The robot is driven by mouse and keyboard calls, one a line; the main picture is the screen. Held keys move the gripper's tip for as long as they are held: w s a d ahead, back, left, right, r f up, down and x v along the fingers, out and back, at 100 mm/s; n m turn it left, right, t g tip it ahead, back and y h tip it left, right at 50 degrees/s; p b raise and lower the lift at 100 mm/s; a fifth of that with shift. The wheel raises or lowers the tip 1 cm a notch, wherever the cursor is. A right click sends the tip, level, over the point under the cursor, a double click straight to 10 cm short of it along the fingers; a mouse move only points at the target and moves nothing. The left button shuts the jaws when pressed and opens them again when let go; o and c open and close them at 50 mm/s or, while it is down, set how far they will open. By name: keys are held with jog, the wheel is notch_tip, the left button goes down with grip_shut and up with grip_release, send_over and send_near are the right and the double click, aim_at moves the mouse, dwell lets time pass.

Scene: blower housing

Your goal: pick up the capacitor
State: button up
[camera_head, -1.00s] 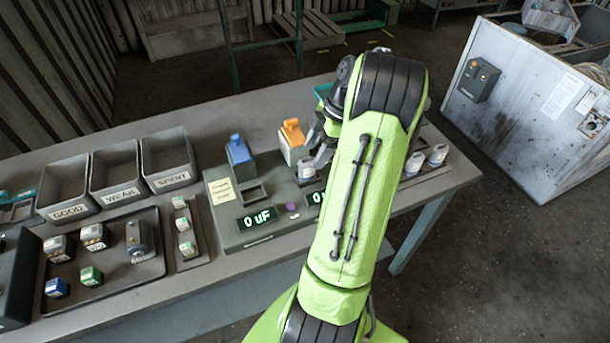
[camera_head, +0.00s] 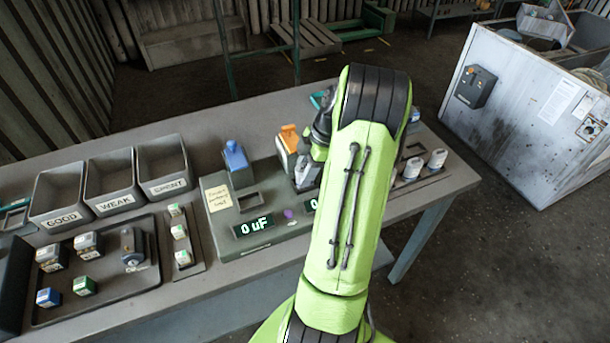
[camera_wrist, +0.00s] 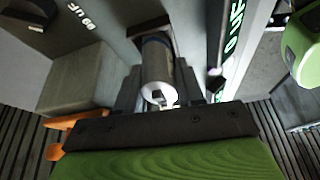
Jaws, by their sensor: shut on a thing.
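The capacitor, a silver-grey cylinder (camera_wrist: 157,66), is between the two dark fingers of my gripper (camera_wrist: 158,88) in the wrist view. The fingers are closed against its sides, and its pale end faces the camera. A dark rectangular opening shows behind its far end; I cannot tell whether it sits in it or is clear of it. In the head view my gripper (camera_head: 308,172) is over the right part of the grey tester (camera_head: 262,222), in front of the orange-handled block (camera_head: 289,139). My arm hides part of that area.
The tester has an empty left socket (camera_head: 249,201), a blue lever (camera_head: 235,155) and a display (camera_head: 254,227) reading 0 uF. Bins marked GOOD (camera_head: 61,221), WEAK (camera_head: 109,205) and SPENT (camera_head: 167,188) stand left. A tray (camera_head: 108,292) holds several parts. White canisters (camera_head: 438,158) stand right.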

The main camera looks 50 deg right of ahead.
aim_at(305, 167)
notch_tip(305, 167, up, 10)
jog(key=p, duration=0.2)
jog(key=shift+r+p, duration=0.1)
jog(key=shift+p, duration=0.3)
